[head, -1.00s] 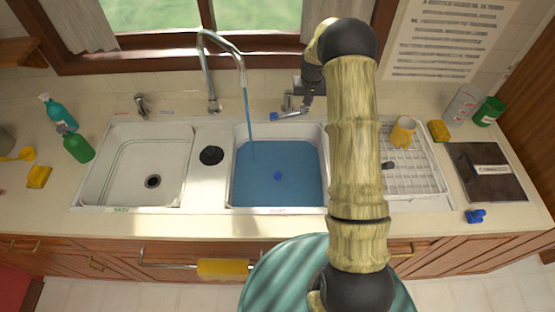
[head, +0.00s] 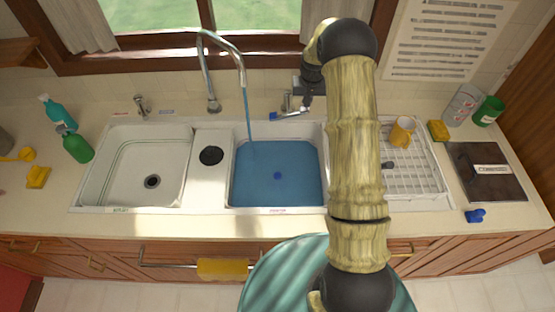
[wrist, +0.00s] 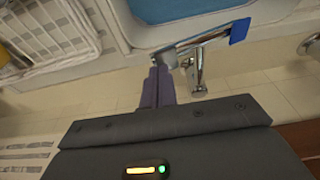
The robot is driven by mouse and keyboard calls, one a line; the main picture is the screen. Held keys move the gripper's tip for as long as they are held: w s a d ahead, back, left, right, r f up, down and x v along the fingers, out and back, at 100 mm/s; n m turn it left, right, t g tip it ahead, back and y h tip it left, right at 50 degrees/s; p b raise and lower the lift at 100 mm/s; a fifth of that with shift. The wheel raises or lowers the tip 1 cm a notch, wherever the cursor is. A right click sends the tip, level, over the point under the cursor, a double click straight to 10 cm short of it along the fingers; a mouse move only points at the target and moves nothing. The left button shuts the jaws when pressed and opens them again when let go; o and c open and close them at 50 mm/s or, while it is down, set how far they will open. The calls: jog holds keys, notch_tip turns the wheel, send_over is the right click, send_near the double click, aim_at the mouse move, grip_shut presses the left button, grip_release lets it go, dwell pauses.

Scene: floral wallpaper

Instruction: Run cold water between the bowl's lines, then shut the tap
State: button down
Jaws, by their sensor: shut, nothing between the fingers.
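The right-hand sink bowl (head: 325,170) holds blue water (head: 270,185), with a round dark spot visible through it. I cannot make out fill lines in this bowl. The tall curved tap spout (head: 211,85) pours a thin blue stream (head: 248,118) into it. The blue-tipped lever (head: 290,114) stands behind the bowl, and also shows in the wrist view (wrist: 205,38), its blue tip over the bowl side. My gripper (wrist: 158,72) is shut and empty, its fingertips right beside the lever's plain end; I cannot tell whether they touch. In the head view my arm partly hides it.
The left bowl (head: 190,165) is empty, with lines on its walls. A small second tap fitting (head: 141,105) stands behind it. Green bottles (head: 77,147) stand at the left.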

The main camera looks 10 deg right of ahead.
aim_at(307, 110)
jog(key=shift+f, duration=0.1)
dwell(0.3)
jog(key=shift+f+b, duration=1.3)
jog(key=shift+f, duration=0.75)
jog(key=shift+s, duration=0.1)
jog(key=d, duration=0.3)
jog(key=shift+s, duration=0.2)
notch_tip(307, 110, up, 7)
jog(key=p, duration=0.3)
jog(key=shift+p, duration=0.4)
